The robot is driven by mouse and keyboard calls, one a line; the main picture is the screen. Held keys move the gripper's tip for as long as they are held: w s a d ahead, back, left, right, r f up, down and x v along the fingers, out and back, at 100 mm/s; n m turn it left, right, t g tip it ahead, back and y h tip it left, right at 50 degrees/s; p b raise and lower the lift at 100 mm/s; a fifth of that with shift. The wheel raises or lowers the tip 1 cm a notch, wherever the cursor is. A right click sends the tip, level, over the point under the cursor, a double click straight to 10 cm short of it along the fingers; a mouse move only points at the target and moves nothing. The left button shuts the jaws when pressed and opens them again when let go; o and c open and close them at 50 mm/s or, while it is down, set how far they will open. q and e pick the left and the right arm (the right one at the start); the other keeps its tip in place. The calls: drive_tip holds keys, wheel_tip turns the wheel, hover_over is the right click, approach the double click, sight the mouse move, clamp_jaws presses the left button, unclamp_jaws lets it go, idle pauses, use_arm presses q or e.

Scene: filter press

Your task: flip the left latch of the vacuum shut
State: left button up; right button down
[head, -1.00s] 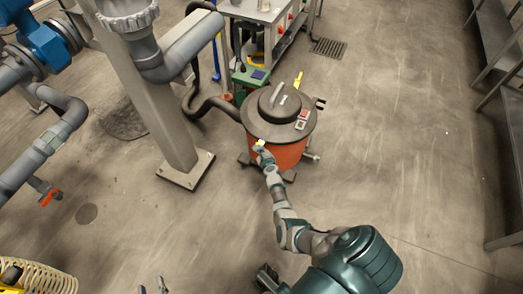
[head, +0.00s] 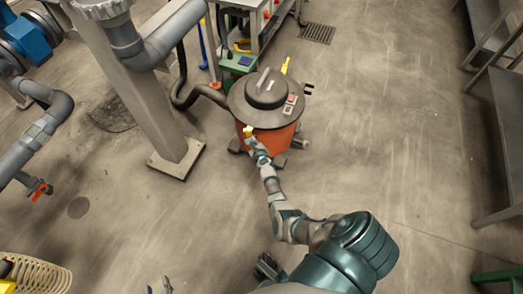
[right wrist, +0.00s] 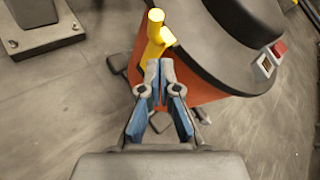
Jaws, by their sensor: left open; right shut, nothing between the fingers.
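The vacuum (head: 268,141) is an orange drum with a dark round lid (head: 240,97), and it also shows in the right wrist view (right wrist: 202,84). A yellow latch (head: 248,130) sits on its near left side. In the right wrist view this latch (right wrist: 155,36) stands up with a rounded end, beside the lid rim. My right gripper (right wrist: 160,66) is shut and empty, its tips at the latch's lower part; I cannot tell whether they touch. A second yellow latch (head: 286,65) is on the lid's far side. My left gripper (head: 159,287) is open at the bottom edge, far from the vacuum.
A grey post with a square base (head: 176,160) stands left of the vacuum, with a dark hose (head: 186,101) between. A bench (head: 262,32) stands behind. Metal shelving (head: 497,130) is at the right. The floor right of the vacuum is clear.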

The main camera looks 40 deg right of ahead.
use_arm(q)
drive_tip(key=s+a+f+g+y+p, duration=0.1)
drive_tip(key=s+a+f+g+p, duration=0.25)
drive_tip(key=s, duration=0.35)
drive_tip(key=s+a+f+g+y+p, duration=0.1)
drive_tip(key=s+a+f+g+p, duration=0.1)
drive_tip(key=s+g, duration=0.4)
drive_tip(key=f, duration=0.3)
drive_tip(key=f+p, duration=0.1)
drive_tip(key=shift+s+f, duration=0.4)
use_arm(e)
drive_tip(key=r+v, duration=0.1)
drive_tip(key=v, duration=0.9)
drive_tip(key=shift+d+r, duration=0.3)
drive_tip(key=shift+r, duration=0.1)
use_arm(q)
drive_tip(key=shift+d, duration=0.15)
use_arm(e)
drive_tip(key=shift+w, duration=0.1)
